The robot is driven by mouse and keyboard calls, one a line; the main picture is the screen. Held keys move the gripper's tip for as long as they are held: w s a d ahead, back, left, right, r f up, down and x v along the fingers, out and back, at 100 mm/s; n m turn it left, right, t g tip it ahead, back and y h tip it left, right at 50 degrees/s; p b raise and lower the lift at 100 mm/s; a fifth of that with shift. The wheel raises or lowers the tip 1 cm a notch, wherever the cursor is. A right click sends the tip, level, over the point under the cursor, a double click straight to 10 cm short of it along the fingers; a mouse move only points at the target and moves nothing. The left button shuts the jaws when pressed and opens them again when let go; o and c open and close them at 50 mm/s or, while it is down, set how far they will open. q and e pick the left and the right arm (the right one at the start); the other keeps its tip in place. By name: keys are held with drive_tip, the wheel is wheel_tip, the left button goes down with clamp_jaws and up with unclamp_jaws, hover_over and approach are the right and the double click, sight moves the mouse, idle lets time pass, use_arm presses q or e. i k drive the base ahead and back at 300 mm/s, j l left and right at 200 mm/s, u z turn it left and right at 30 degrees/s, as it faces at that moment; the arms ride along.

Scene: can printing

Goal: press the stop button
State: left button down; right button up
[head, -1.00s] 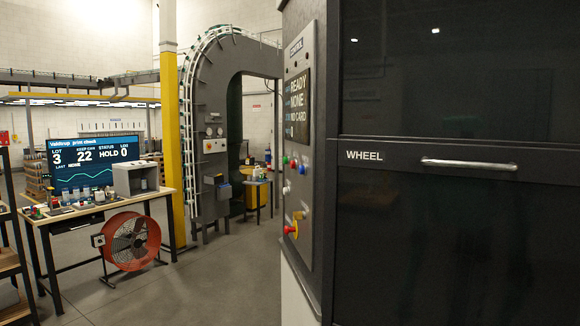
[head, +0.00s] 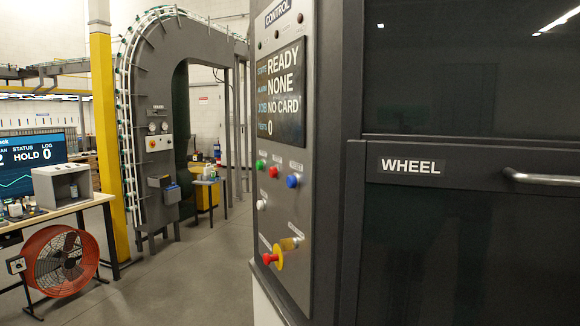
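The control panel (head: 290,215) is in the middle of the head view, on the side of a dark machine. Its screen (head: 279,92) reads READY, NONE, NO CARD and 0. Below the screen are a green button (head: 260,165), a red button (head: 273,172) and a blue button (head: 292,181). A white button (head: 261,204) sits lower. A red knob on a yellow base (head: 270,258) is near the bottom, beside a yellowish switch (head: 289,243). The small button labels are too blurred to read. Neither of my grippers shows in the view.
The machine's dark WHEEL door (head: 450,240) with a bar handle (head: 540,179) fills the right side. A red fan (head: 62,262) stands by a workbench (head: 60,212) at left. A yellow post (head: 105,130) and grey arch (head: 140,100) stand behind. Floor (head: 190,280) between is clear.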

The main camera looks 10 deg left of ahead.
sight(273, 172)
drive_tip(key=i+j+z, duration=0.3)
drive_tip(key=i+j, duration=0.15)
drive_tip(key=j, duration=0.2)
drive_tip(key=i+j+z, duration=0.15)
drive_tip(key=j, duration=0.25)
drive_tip(key=i, duration=0.05)
